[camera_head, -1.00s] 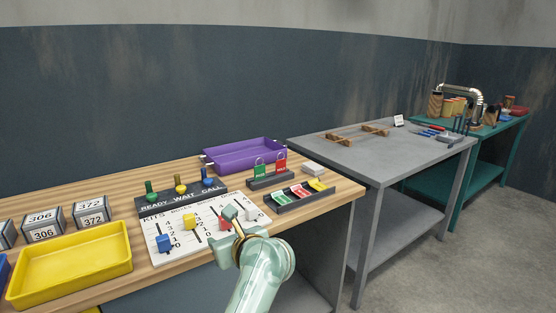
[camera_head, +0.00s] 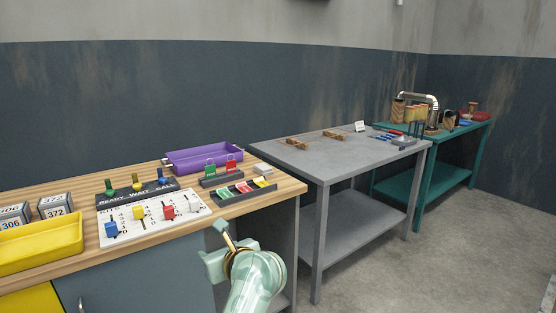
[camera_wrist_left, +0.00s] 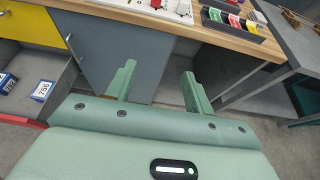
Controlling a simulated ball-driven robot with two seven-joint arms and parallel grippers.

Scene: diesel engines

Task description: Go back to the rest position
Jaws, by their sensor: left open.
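My left gripper (camera_head: 222,240) is pale green and hangs in front of the wooden bench's (camera_head: 284,190) front edge, lower middle of the head view. In the left wrist view its two fingers (camera_wrist_left: 159,74) stand apart with nothing between them. Beyond them are the bench's grey cabinet front and the floor. The white slider board (camera_head: 150,228) with blue, yellow, red and white knobs lies on the bench, apart from the gripper. My right gripper is in neither view.
The bench also holds a yellow tray (camera_head: 40,246), a purple tray (camera_head: 205,160) and a dark rack of coloured tags (camera_head: 243,191). A grey table (camera_head: 335,163) and a teal bench (camera_head: 428,178) stand to the right. In the wrist view an open drawer (camera_wrist_left: 35,85) shows at left. Floor at right is clear.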

